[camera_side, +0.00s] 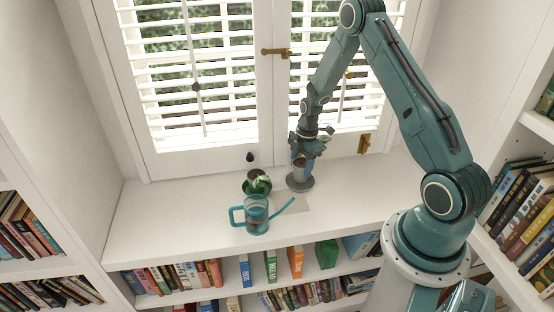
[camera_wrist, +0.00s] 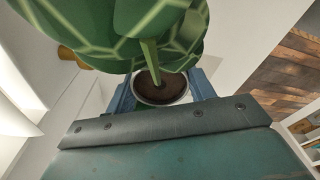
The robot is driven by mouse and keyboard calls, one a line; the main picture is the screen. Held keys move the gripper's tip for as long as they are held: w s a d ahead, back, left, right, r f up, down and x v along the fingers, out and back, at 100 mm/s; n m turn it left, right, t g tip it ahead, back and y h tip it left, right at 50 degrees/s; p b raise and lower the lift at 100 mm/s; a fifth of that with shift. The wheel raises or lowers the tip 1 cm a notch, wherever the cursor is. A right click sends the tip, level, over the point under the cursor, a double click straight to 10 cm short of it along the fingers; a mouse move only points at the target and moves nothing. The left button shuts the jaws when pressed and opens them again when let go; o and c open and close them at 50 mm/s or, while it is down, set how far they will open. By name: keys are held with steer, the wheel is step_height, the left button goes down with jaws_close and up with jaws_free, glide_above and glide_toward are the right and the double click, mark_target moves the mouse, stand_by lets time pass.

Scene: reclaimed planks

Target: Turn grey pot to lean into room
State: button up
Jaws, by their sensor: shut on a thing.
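The grey pot (camera_side: 299,173) stands at the dark grey round saucer (camera_side: 300,185) on the white window shelf. Whether it touches the saucer is too small to tell. My gripper (camera_side: 301,161) comes down from above and is shut on the pot. In the wrist view, my gripper's blue fingers (camera_wrist: 163,92) lie on both sides of the pot's rim (camera_wrist: 140,97). Dark soil (camera_wrist: 172,91) and a green stem show inside it. Large green leaves with pale veins (camera_wrist: 150,30) fill the top of that view and hide part of the pot. The plant's lean is hard to tell.
A second potted plant (camera_side: 257,182) stands left of the grey pot. A teal watering can (camera_side: 257,214) is in front of it, spout pointing right. Shuttered windows (camera_side: 200,80) rise behind. The shelf is clear at far left; books (camera_side: 270,268) fill shelves below.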

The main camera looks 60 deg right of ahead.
mark_target(305, 161)
steer(key=shift+f, duration=1.05)
steer(key=o, duration=1.4)
steer(key=shift+c, duration=0.2)
step_height(305, 161, up, 14)
steer(key=d, duration=0.1)
steer(key=shift+s+d+f, duration=0.15)
steer(key=shift+s+d, duration=0.1)
